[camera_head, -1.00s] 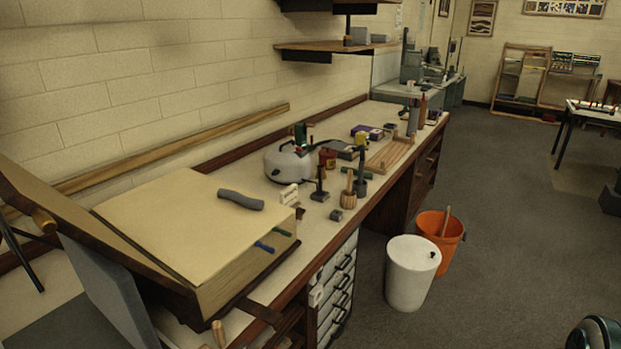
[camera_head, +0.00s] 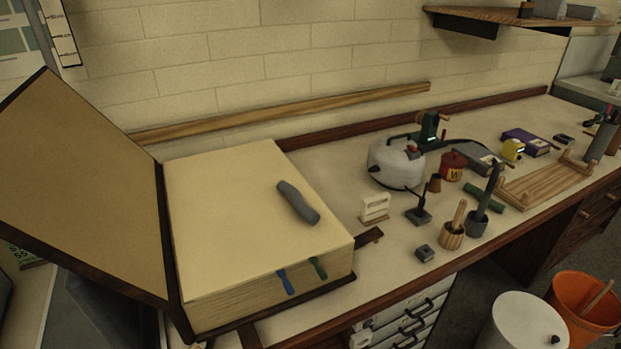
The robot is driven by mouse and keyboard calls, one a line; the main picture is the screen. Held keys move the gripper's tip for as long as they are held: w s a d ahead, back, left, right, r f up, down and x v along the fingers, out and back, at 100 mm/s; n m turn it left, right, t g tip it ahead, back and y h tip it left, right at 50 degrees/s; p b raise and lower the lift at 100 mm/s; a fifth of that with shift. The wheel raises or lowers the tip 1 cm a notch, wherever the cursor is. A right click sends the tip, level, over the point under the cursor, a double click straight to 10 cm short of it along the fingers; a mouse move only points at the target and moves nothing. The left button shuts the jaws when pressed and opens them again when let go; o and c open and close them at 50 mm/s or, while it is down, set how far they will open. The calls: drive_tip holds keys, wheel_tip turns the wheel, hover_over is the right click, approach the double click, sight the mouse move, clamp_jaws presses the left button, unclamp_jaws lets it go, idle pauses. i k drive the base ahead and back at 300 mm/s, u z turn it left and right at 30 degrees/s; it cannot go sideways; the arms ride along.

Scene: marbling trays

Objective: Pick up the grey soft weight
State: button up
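The grey soft weight (camera_head: 298,202) is a bent, sausage-like grey roll. It lies on the cream top page of a large thick open book (camera_head: 225,225), right of the page's middle. The book rests on the bench, with its brown-edged cover (camera_head: 85,185) raised to the left. Nothing covers the weight. My gripper is not in view.
Blue and green ribbon ends (camera_head: 287,282) hang from the book's front edge. To its right stand a small white block (camera_head: 375,208), a grey kettle (camera_head: 396,163), a wooden pot (camera_head: 453,234) and a wooden rack (camera_head: 545,187). White (camera_head: 515,325) and orange (camera_head: 583,308) bins stand on the floor.

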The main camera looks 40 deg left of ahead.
sight(308, 215)
drive_tip(key=u, duration=0.8)
drive_tip(key=i, duration=0.75)
drive_tip(key=u, duration=1.15)
drive_tip(key=i, duration=0.2)
drive_tip(key=u, duration=0.15)
